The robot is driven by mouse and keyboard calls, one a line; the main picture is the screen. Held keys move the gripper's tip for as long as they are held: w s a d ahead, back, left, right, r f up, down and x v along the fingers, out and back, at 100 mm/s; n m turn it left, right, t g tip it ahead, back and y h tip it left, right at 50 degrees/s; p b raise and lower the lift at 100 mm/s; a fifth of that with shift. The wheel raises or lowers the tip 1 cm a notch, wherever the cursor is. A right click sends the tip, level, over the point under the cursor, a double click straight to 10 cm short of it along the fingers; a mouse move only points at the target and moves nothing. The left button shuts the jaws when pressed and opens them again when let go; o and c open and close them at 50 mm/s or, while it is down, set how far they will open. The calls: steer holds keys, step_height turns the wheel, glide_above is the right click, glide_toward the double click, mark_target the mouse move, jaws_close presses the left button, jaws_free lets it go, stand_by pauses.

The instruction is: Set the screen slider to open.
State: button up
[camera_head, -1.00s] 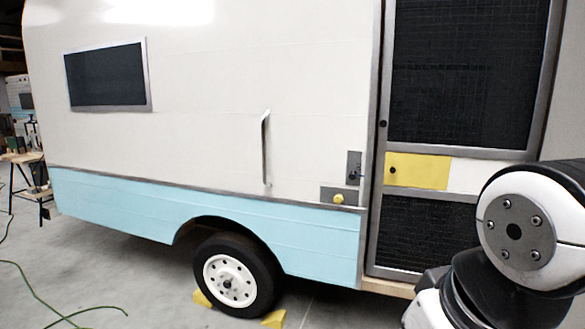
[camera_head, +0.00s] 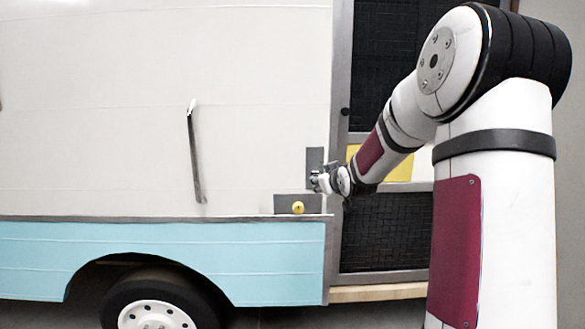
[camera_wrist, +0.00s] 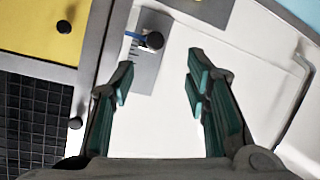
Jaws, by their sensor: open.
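The screen slider is a yellow panel (camera_head: 403,170) in the middle band of the screen door, partly hidden behind my arm. In the wrist view the yellow panel (camera_wrist: 32,28) fills the upper left, with a small black knob (camera_wrist: 63,26) near its edge. A white part of the band (camera_head: 422,187) shows beside it. My gripper (camera_head: 316,182) is in front of the grey latch plate left of the door. In the wrist view my gripper (camera_wrist: 160,66) is open and empty, its fingers apart, to the right of the yellow panel.
The latch plate (camera_wrist: 150,70) with a dark knob (camera_wrist: 154,40) lies just beyond my fingertips. A yellow round knob (camera_head: 297,207) sits on a lower plate. A long grab handle (camera_head: 195,155) sticks out farther left. The door frame (camera_head: 340,120) runs beside the latch plate.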

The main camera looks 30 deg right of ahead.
steer(key=s+d+f+m+t+h, duration=0.2)
steer(key=d+m+h, duration=0.15)
steer(key=d, duration=1.35)
steer(key=b+x, duration=0.1)
steer(key=x, duration=1.2)
steer(key=shift+r+n+h, duration=0.35)
steer(key=shift+c, duration=0.4)
jaws_close()
